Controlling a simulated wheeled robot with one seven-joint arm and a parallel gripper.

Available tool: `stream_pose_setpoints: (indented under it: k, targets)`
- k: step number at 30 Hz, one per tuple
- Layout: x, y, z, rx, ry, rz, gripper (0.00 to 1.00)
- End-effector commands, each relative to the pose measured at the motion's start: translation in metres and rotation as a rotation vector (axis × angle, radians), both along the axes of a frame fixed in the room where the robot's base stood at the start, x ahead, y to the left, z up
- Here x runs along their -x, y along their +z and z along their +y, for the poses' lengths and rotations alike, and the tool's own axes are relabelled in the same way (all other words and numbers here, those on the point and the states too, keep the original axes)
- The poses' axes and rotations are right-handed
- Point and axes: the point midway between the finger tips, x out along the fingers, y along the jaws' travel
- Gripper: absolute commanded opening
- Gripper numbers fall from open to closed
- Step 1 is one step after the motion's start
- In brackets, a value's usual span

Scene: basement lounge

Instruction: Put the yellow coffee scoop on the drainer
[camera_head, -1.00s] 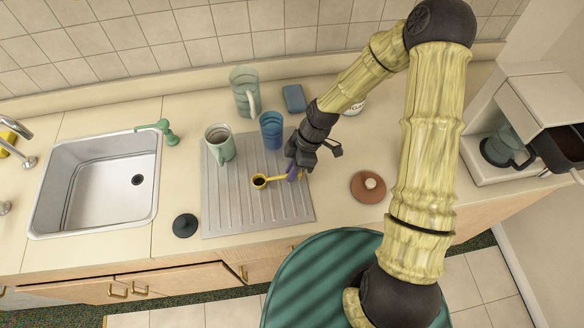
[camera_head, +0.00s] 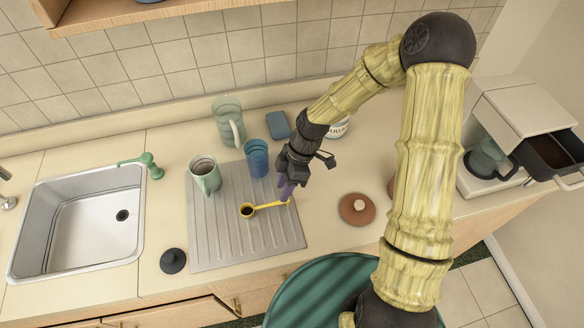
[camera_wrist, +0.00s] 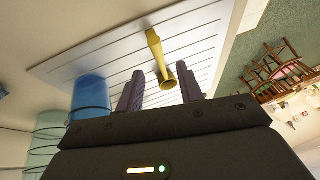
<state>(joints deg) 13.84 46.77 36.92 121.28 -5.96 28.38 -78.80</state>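The yellow coffee scoop (camera_head: 265,207) lies on the ribbed metal drainer (camera_head: 215,235), its bowl to the left and its handle to the right. My gripper (camera_head: 286,194) is just above the handle's right end. In the wrist view, my gripper (camera_wrist: 160,85) is open, with a finger on either side. The scoop (camera_wrist: 160,55) shows between and beyond the fingertips, with clear gaps on both sides and no visible grip on it.
A green mug (camera_head: 205,178) and a blue cup (camera_head: 257,158) stand on the drainer's back part. A clear green pitcher (camera_head: 228,122) and blue sponge (camera_head: 278,124) are behind. A dark stopper (camera_head: 172,261) is left, a brown lid (camera_head: 357,210) right. The sink (camera_head: 85,225) is far left.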

Motion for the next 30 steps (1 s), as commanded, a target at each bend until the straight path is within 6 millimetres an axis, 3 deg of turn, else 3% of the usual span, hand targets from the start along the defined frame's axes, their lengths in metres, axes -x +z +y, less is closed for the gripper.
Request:
stream_pose_setpoints:
  k: [6,12,30]
  targets:
    - [-0.013,0.039,-0.015,0.0,-0.002,-0.007,0.37]
    - [-0.019,0.065,-0.024,0.0,0.0,-0.002,0.37]
    - [-0.02,0.072,-0.026,0.0,0.001,0.001,0.37]
